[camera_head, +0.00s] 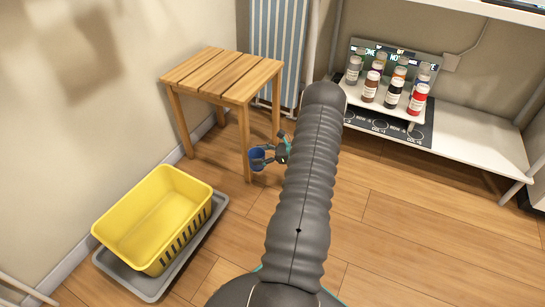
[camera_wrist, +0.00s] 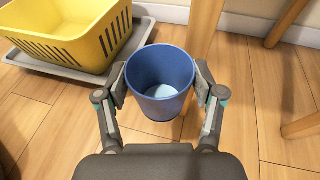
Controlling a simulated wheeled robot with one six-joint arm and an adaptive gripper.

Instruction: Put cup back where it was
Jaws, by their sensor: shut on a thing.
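A blue cup (camera_wrist: 160,84) is between my gripper's fingers in the wrist view, upright, its open top toward the camera and its inside empty. My gripper (camera_wrist: 162,88) is shut on the cup, one finger on each side. In the head view the cup (camera_head: 257,159) shows small, beside the front leg of the wooden stool, with my gripper (camera_head: 270,157) at its right. It appears held above the floor. Part of my arm hides the area to the right of it.
A slatted wooden stool (camera_head: 222,75) with a bare top stands behind the cup. A yellow basket (camera_head: 155,215) sits on a grey tray (camera_head: 150,284) at the left. A white shelf (camera_head: 478,151) with several bottles is at the right. Wooden floor is clear in front.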

